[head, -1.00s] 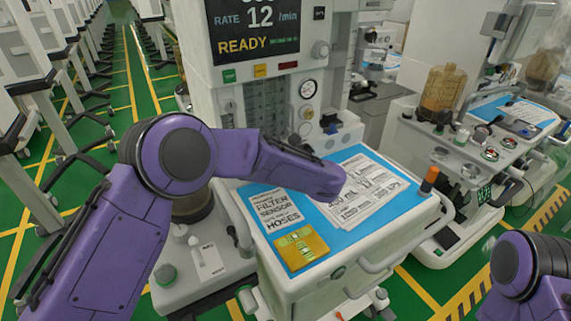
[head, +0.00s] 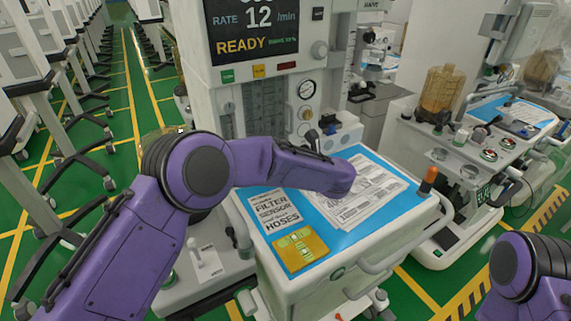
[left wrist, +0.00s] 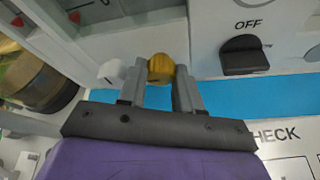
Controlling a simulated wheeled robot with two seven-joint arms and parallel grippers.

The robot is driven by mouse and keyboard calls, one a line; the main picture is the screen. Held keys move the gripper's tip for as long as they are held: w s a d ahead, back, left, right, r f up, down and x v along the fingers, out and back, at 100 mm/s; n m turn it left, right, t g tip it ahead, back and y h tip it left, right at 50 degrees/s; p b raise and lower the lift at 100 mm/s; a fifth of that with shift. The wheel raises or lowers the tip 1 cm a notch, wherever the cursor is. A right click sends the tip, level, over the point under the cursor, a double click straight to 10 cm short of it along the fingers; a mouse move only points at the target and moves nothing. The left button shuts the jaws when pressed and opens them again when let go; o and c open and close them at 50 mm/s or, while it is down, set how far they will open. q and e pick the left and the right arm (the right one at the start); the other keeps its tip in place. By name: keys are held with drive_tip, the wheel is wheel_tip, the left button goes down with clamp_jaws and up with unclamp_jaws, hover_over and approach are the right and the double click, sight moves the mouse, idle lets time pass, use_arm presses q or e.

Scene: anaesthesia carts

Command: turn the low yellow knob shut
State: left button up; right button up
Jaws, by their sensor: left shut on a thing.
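The yellow knob (left wrist: 160,67) shows in the left wrist view, on a pale machine panel above a blue strip. My left gripper (left wrist: 161,76) has one grey finger on each side of the knob and is shut on it. In the head view my left arm reaches across the cart's worktop toward the machine front, and its forearm hides the knob and the gripper there. My right arm shows only at the lower right edge of the head view; its gripper is out of view.
A white knob (left wrist: 112,72) sits close left of the yellow one, and a black knob (left wrist: 243,56) under the word OFF is to the right. Printed sheets (head: 362,194) and a yellow card (head: 300,249) lie on the blue worktop. An orange-topped post (head: 428,180) stands at its right corner.

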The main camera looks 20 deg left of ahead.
use_arm(q)
drive_tip(key=o, duration=0.8)
drive_tip(key=shift+c, duration=0.2)
